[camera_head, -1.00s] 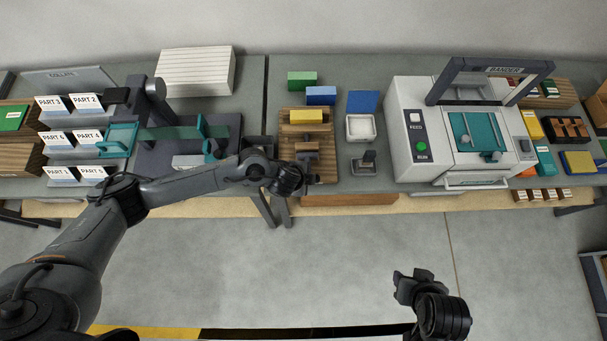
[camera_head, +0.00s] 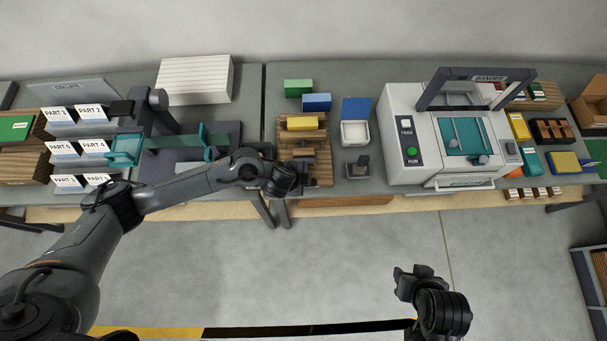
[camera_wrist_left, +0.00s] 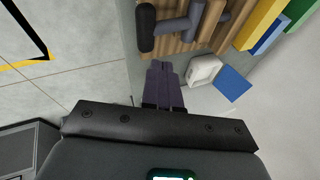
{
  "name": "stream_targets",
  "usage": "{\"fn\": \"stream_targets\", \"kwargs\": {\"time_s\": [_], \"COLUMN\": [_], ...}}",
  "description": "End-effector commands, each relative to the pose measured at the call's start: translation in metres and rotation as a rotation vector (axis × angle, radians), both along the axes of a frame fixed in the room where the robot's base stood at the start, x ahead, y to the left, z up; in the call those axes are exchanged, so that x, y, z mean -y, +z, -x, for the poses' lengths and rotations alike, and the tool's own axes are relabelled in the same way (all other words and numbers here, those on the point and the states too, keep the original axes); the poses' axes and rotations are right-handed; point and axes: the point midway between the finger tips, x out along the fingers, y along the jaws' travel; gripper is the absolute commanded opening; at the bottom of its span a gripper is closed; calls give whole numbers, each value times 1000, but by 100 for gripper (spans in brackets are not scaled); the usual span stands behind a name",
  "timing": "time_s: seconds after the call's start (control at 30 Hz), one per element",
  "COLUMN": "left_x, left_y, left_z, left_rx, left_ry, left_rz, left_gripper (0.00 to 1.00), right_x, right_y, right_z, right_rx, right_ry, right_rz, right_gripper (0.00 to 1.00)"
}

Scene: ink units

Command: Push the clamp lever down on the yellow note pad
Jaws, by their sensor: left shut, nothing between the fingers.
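The yellow note pad (camera_head: 301,123) lies on a slatted wooden stand (camera_head: 322,148); it also shows at the top of the left wrist view (camera_wrist_left: 260,22). On the stand's near part is the dark clamp (camera_head: 303,153). In the left wrist view its lever has a black rounded handle (camera_wrist_left: 146,28) on a grey stem. My left gripper (camera_head: 303,182) is at the stand's near edge, partly hidden by its own wrist. In the left wrist view its fingers (camera_wrist_left: 162,66) are shut and empty, apart from the handle. My right gripper (camera_head: 413,276) hangs over the floor, far from the table.
Green (camera_head: 298,88) and blue (camera_head: 317,102) pads lie behind the yellow one. A white tray (camera_head: 367,140) with a blue lid and a small dark stamp-like tool (camera_head: 363,166) stand to the right.

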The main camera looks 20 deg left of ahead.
Motion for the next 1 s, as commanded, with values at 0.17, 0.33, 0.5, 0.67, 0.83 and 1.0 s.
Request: {"fn": "stream_targets", "kwargs": {"time_s": [0.17,0.33,0.5,0.67,0.83,1.0], "left_x": [-5,-9,-10,-11,-11,-11], "left_y": [32,52,62,64,64,65], "left_z": [19,32,39,41,41,41], "left_rx": [1,0,0,0,0,1], "left_ry": [0,0,1,0,0,1], "left_rz": [0,-1,0,-1,-1,-1], "left_gripper": [0,0,0,0,0,0], "right_x": [0,-1,-2,-2,-2,-2], "right_y": [8,15,19,20,20,20], "right_z": [0,0,0,0,0,0], "right_rx": [-6,-6,-6,-5,-5,-5], "right_ry": [-1,-2,-5,-6,-7,-6], "right_rz": [0,-3,-7,-10,-10,-10], "right_gripper": [43,43,43,43,43,43]}}
